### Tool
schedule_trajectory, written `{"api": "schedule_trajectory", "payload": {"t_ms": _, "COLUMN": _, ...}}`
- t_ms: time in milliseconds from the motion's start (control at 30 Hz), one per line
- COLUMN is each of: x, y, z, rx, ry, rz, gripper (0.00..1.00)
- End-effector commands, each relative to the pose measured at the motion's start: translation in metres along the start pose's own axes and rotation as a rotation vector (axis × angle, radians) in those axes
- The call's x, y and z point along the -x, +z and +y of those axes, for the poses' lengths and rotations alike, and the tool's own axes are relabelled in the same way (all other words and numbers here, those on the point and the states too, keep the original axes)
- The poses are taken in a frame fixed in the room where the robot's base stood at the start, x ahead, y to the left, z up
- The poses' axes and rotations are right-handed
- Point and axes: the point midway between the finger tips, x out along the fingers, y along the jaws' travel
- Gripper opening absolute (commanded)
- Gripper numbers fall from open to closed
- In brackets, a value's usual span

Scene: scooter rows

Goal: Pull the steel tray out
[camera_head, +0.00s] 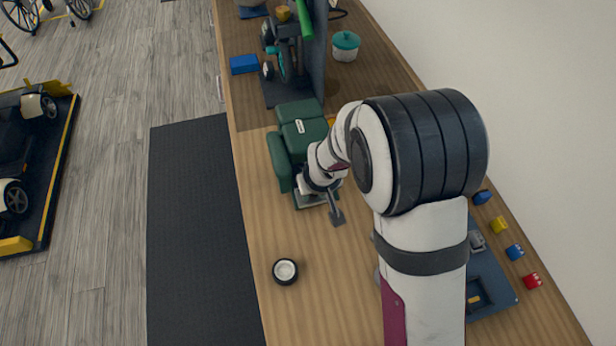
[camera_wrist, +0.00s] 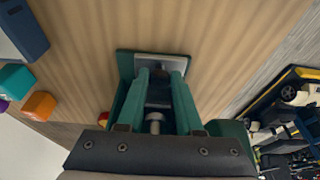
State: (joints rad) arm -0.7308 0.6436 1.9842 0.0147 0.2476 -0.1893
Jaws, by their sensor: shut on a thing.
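A green machine (camera_head: 300,130) with rounded housings stands on the wooden bench. The steel tray (camera_head: 308,198) shows as a small grey plate with a dark edge at the machine's near side, partly covered by my wrist. In the wrist view the tray (camera_wrist: 165,62) is a pale grey strip framed by green at the top of the jaws. My gripper (camera_wrist: 160,75) is shut on it, with its fingers reaching to the grey part. In the head view my gripper (camera_head: 320,186) is low beside the machine. The exact contact is hidden, and I cannot tell how far out the tray sits.
A small wheel (camera_head: 286,271) lies on the bench nearer me, with bare wood around it. A blue box (camera_head: 243,64) and a white tub with a green lid (camera_head: 345,46) are farther back. Coloured blocks (camera_head: 515,252) and a blue-grey board (camera_head: 490,290) are at right.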

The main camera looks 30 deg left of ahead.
Motion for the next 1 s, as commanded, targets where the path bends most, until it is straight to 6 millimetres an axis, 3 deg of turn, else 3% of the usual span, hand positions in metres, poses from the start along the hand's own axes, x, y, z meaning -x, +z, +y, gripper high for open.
{"api": "schedule_trajectory", "payload": {"t_ms": 500, "x": 0.013, "y": 0.041, "z": 0.0, "rx": -0.001, "ry": 0.0, "rz": -0.002, "gripper": 0.08}}
{"api": "schedule_trajectory", "payload": {"t_ms": 800, "x": 0.014, "y": 0.045, "z": 0.0, "rx": 0.0, "ry": 0.001, "rz": 0.0, "gripper": 0.08}}
{"api": "schedule_trajectory", "payload": {"t_ms": 833, "x": 0.014, "y": 0.045, "z": 0.0, "rx": 0.0, "ry": 0.001, "rz": 0.0, "gripper": 0.38}}
{"api": "schedule_trajectory", "payload": {"t_ms": 1000, "x": 0.014, "y": 0.045, "z": 0.0, "rx": 0.0, "ry": 0.0, "rz": 0.0, "gripper": 0.69}}
